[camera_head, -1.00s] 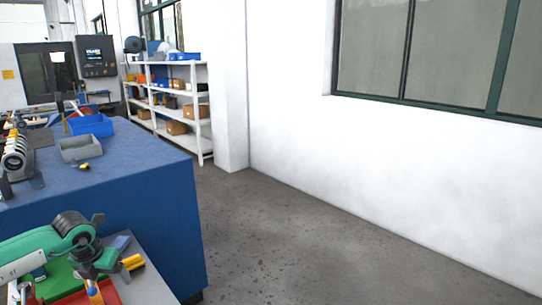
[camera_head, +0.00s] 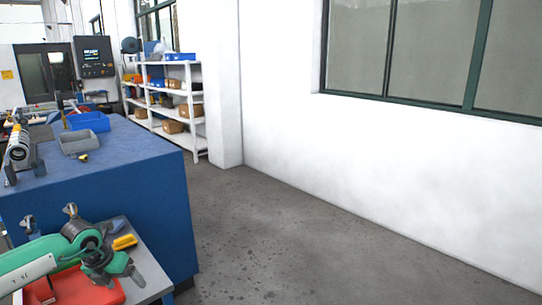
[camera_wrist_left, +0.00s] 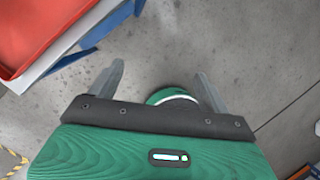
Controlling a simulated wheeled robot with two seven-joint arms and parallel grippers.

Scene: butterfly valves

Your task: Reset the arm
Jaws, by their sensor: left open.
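My left arm (camera_head: 35,270) is green and white and comes in from the lower left of the head view. Its left gripper (camera_head: 120,272) is beside the right edge of the small table, with nothing seen between the fingers. In the left wrist view the left gripper (camera_wrist_left: 157,88) has its two grey fingers wide apart above bare floor. Small metal parts with handles, which look like valves (camera_head: 71,211), stand behind the arm, partly hidden by it. My right gripper is not in view.
A red tray (camera_head: 75,288) lies on the small table under my arm, with a yellow item (camera_head: 124,242) near it. The blue bench (camera_head: 110,185) stands behind, holding a grey bin (camera_head: 76,142) and a blue bin (camera_head: 89,121). Open floor (camera_head: 290,250) lies to the right.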

